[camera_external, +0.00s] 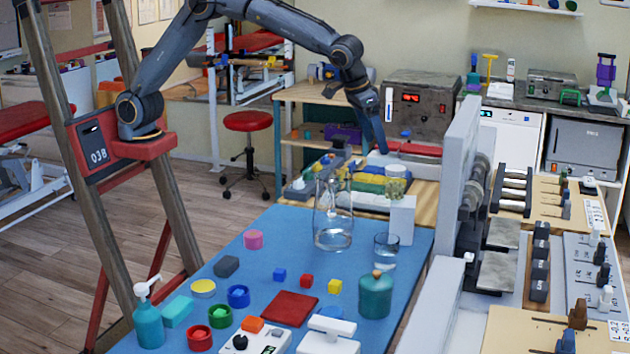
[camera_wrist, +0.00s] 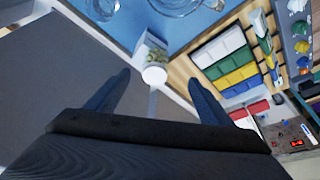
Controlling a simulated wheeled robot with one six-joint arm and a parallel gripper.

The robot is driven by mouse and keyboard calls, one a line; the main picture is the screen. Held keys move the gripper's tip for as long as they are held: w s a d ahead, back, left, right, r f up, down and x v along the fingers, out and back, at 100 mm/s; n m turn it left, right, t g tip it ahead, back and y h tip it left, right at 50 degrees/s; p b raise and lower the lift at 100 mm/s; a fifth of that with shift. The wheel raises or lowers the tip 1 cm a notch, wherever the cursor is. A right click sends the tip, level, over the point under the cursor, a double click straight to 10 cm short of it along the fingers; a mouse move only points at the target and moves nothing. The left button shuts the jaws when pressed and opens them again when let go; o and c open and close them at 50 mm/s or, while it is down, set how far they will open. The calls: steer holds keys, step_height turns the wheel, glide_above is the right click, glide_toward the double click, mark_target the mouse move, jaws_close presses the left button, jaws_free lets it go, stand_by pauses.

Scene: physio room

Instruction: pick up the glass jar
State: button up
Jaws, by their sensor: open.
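A small glass jar with green contents and a pale lid (camera_external: 396,181) stands on top of a white block (camera_external: 401,222) at the back of the blue table. In the wrist view the jar's pale round lid (camera_wrist: 154,75) shows between and slightly past my fingertips, with the white block (camera_wrist: 141,48) beyond it. My gripper (camera_external: 374,150) points down, open and empty, just behind and left of the jar in the external view. Its two fingers (camera_wrist: 158,78) are apart in the wrist view. I see no contact with the jar.
A tall clear glass vessel (camera_external: 333,222) and a glass tumbler (camera_external: 386,251) stand near the block. A tall grey panel (camera_external: 455,165) rises to the right. Coloured blocks (camera_wrist: 228,62) lie in rows behind. Several small items occupy the front of the blue table (camera_external: 290,228).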

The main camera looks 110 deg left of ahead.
steer(key=n, duration=0.1)
glide_above(394, 169)
steer(key=shift+s+d+f+y+b, duration=0.15)
steer(key=shift+d+f+y+b, duration=0.15)
steer(key=shift+d+f+b, duration=0.15)
step_height(394, 169, down, 6)
steer(key=shift+s, duration=0.1)
steer(key=shift+p+x, duration=0.65)
steer(key=shift+x, duration=0.9)
steer(key=f+p, duration=0.1)
steer(key=a+f+p, duration=0.1)
steer(key=f, duration=0.1)
steer(key=shift+s+f, duration=0.15)
steer(key=shift+f, duration=0.15)
steer(key=shift+w+a+f+p, duration=0.2)
steer(key=shift+w+f+p, duration=0.1)
steer(key=shift+f, duration=0.35)
